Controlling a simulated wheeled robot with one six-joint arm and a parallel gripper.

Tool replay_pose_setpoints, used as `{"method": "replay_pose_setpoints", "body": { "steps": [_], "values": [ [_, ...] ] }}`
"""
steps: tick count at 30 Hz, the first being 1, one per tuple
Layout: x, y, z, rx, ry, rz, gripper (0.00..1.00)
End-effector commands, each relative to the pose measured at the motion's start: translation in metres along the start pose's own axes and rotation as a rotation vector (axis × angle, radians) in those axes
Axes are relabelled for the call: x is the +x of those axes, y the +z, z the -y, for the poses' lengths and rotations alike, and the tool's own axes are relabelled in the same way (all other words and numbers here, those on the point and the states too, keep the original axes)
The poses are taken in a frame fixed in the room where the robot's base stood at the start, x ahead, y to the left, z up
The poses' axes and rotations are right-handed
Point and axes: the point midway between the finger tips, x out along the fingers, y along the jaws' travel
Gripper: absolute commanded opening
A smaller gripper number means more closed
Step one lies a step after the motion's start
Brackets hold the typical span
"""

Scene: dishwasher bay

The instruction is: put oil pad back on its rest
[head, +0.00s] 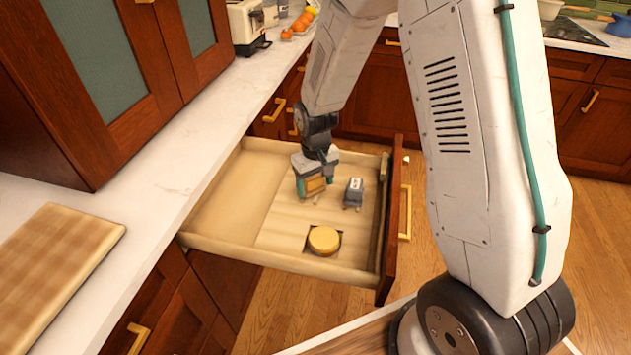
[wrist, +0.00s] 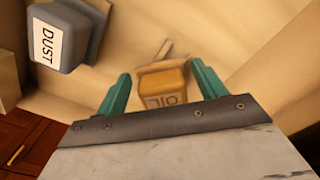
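The oil pad (wrist: 165,88) is an orange block with a tan part at its far end and an "OIL" label. In the wrist view it sits between the two teal fingers of my gripper (wrist: 160,82), its tan end reaching about from finger to finger. In the head view my gripper (head: 312,193) points down into the open drawer (head: 230,195), low over its floor, with the orange pad (head: 315,184) between the fingers. Whether the pad touches the floor is unclear. I cannot make out its rest for certain.
A grey block (head: 354,190) labelled "DUST" (wrist: 62,35) stands right of my gripper in the drawer. A round yellow piece (head: 323,239) lies nearer, on a dark square. The drawer's left part is empty. A wooden board (head: 55,265) lies on the counter.

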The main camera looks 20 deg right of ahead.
Motion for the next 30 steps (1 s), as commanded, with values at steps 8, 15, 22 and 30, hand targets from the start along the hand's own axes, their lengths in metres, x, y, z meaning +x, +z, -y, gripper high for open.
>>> {"method": "replay_pose_setpoints", "body": {
  "steps": [8,15,22,30],
  "values": [
    [-0.005,0.0,0.0,0.0,0.0,-0.001,0.7],
    [-0.048,-0.001,0.0,0.0,0.001,-0.006,0.7],
    [-0.096,0.0,0.0,0.0,0.0,-0.003,0.7],
    [-0.122,0.0,0.0,0.0,0.0,-0.001,0.7]
  ]
}}
